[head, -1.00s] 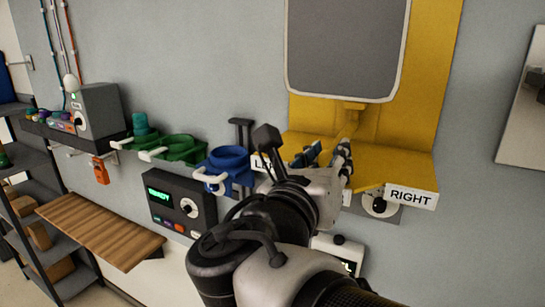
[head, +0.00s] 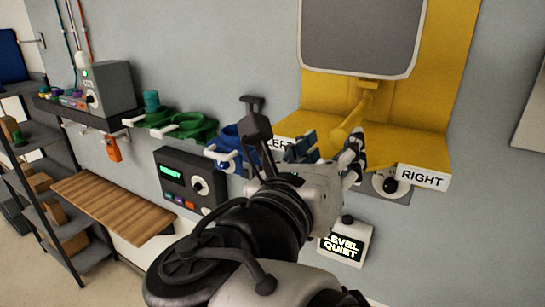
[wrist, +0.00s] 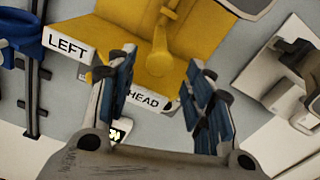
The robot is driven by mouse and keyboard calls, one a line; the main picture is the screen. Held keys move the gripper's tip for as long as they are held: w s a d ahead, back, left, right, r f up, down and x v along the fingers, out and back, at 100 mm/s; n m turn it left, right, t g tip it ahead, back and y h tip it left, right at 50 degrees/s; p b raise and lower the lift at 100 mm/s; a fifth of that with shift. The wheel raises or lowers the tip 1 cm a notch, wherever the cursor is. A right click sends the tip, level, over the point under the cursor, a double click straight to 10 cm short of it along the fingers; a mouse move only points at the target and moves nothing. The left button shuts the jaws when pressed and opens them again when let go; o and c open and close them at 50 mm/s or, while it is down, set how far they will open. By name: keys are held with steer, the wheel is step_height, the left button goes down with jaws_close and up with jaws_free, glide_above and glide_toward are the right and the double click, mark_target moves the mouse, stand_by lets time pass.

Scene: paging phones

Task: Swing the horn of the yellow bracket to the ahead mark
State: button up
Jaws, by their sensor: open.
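The yellow bracket (head: 437,100) is fixed to the wall, with a large grey horn face (head: 360,35) above its shelf. A yellow bar (head: 352,119) slopes down from below the horn toward my gripper. My gripper (head: 334,140) is open in front of the shelf. In the wrist view the rounded end of the bar (wrist: 159,62) appears between the fingertips of my gripper (wrist: 160,62); contact cannot be told. The AHEAD label (wrist: 143,103) is below the bar end, its first letter covered by a finger. The LEFT label (wrist: 68,45) and RIGHT label (head: 423,178) mark the shelf's front edge.
A blue holder (head: 230,145) and green holders (head: 190,126) are on the wall to the left. A dark control box (head: 186,180), a wooden shelf (head: 113,205) and a white LEVEL QUIET box (head: 345,243) sit lower. Open floor shows at lower left.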

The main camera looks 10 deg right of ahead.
steer(key=v, duration=0.7)
steer(key=s+d+f+m+g+y+b, duration=0.1)
steer(key=d+f+m+g+b, duration=0.2)
steer(key=f, duration=0.5)
steer(key=s+d+f+m+g+y+b, duration=0.1)
steer(key=s+d+f+m+g+b, duration=0.2)
steer(key=f, duration=0.5)
steer(key=d+f+m+g+y+b, duration=0.1)
steer(key=d+f+m+g+b, duration=0.2)
steer(key=f, duration=0.6)
steer(key=s+a+f+m+y+b, duration=0.1)
steer(key=a+f+m+y+b, duration=0.2)
steer(key=f+m, duration=0.6)
steer(key=s+a+f+m+y+b, duration=0.2)
steer(key=a+f+m+y+b, duration=0.2)
steer(key=f+m, duration=0.6)
steer(key=m+y+b, duration=0.2)
steer(key=b, duration=0.1)
steer(key=shift+a+f+m+b, duration=0.2)
steer(key=shift+m+b, duration=0.15)
steer(key=shift+m, duration=0.05)
steer(key=shift+c, duration=0.4)
